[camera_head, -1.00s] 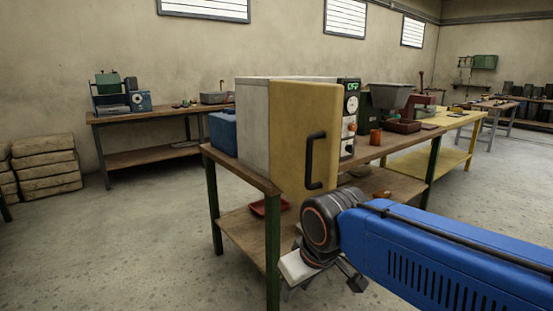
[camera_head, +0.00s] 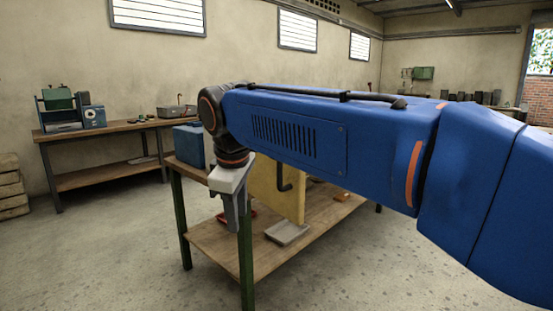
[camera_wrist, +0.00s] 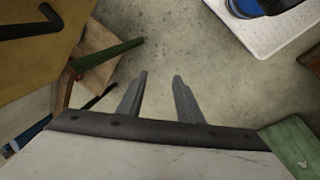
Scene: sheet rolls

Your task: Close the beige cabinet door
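The beige cabinet door (camera_head: 265,190) stands on the workbench in the head view, mostly hidden behind my blue arm. Its black handle (camera_head: 285,184) shows just below the arm. In the wrist view the door (camera_wrist: 45,65) fills the upper left, with part of the handle (camera_wrist: 30,27) at the corner. How far the door stands open cannot be told. My gripper (camera_head: 236,220) points down, left of the door in the head view. In the wrist view my gripper (camera_wrist: 160,82) has its two fingers apart with nothing between them, clear of the handle.
The wooden workbench (camera_head: 225,240) with green legs stands under and beside my gripper. A blue box (camera_head: 188,146) sits at its left end. A grey block (camera_head: 287,232) lies on the lower shelf. Another bench (camera_head: 105,180) stands by the back wall. The floor in front is open.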

